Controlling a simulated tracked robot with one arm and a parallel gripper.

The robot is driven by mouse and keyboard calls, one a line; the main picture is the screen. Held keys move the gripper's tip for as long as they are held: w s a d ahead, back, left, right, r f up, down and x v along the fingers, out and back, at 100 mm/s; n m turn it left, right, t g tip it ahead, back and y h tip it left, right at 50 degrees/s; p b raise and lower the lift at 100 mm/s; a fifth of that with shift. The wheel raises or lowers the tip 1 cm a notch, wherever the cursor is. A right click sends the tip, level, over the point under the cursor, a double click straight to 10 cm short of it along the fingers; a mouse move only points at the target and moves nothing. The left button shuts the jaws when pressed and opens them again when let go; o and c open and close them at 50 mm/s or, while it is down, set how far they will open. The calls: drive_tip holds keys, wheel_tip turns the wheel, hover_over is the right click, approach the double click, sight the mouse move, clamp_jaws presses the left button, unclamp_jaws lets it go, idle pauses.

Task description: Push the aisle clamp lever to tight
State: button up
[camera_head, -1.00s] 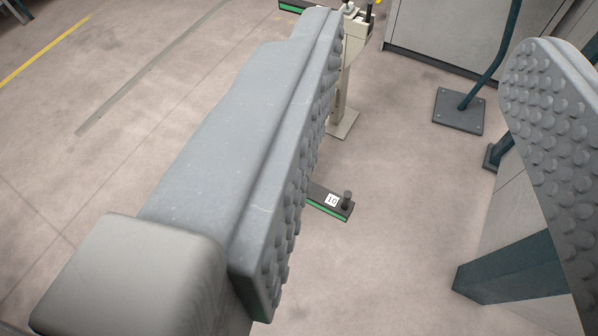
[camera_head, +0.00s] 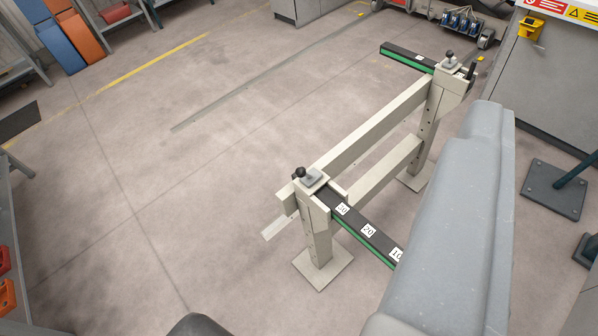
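A pale stand (camera_head: 375,125) has two posts joined by two rails. On the near post is a clamp (camera_head: 313,178) with a black ball knob (camera_head: 300,172). On the far post is another clamp (camera_head: 449,65) with a black knob and a dark upright lever (camera_head: 470,72) beside it. No label shows which is the aisle clamp. No contact with a clamp is visible.
A black-and-green arm (camera_head: 368,233) marked 30, 20 and 10 runs from the near post behind my finger. Another black-and-green arm (camera_head: 405,56) is at the far post. A grey cabinet (camera_head: 540,80) stands right. Floor left of the stand is clear.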

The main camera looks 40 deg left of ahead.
drive_tip(key=w+a+f+n+y+b, duration=0.1)
drive_tip(key=w+a+f+b, duration=0.1)
drive_tip(key=w+a+f, duration=0.8)
drive_tip(key=w+a+f+n+y+b, duration=0.15)
drive_tip(key=w+a+f, duration=0.45)
drive_tip(key=w+f, duration=0.7)
drive_tip(key=n+t+y+b, duration=0.2)
drive_tip(key=y+b, duration=0.1)
drive_tip(key=b, duration=0.4)
approach(299, 177)
drive_tip(key=shift+x, duration=5.8)
drive_tip(key=shift+w+f, duration=0.1)
